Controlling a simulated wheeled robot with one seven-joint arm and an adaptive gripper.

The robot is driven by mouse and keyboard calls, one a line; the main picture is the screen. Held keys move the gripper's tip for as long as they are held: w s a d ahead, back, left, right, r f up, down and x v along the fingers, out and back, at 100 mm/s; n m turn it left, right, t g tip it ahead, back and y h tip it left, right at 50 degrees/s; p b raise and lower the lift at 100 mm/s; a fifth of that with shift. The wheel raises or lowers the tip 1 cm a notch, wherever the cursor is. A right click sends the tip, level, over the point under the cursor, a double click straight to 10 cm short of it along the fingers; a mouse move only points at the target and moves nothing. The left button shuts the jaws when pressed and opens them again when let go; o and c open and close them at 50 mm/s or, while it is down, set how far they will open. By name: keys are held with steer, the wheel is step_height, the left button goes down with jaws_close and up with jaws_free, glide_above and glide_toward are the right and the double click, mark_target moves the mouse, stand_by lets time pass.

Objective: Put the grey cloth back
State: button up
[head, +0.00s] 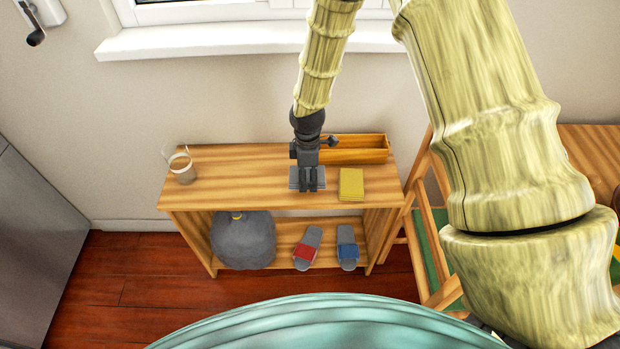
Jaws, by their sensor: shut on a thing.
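The grey cloth (294,176) lies flat and folded at the top of the wooden shelf unit, partly hidden under my gripper (308,187). My gripper points down over the shelf top and is shut on the cloth. The cloth is at or very near the shelf surface; I cannot tell whether it touches. A yellow folded cloth (351,184) lies just to the right. An open wooden box (358,156) stands behind it at the back right of the shelf top.
A glass mug (181,167) stands on the shelf top's left end. The lower shelf holds a grey round bag (243,241), a red slipper (307,248) and a blue slipper (347,248). A wooden chair (444,293) stands at the right. The shelf top between mug and gripper is clear.

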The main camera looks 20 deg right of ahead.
steer(key=shift+w+d, duration=0.3)
steer(key=shift+d, duration=0.15)
steer(key=shift+f, duration=1.8)
steer(key=o, duration=1.1)
steer(key=shift+f, duration=0.1)
step_height(320, 180, up, 12)
steer(key=shift+r, duration=0.15)
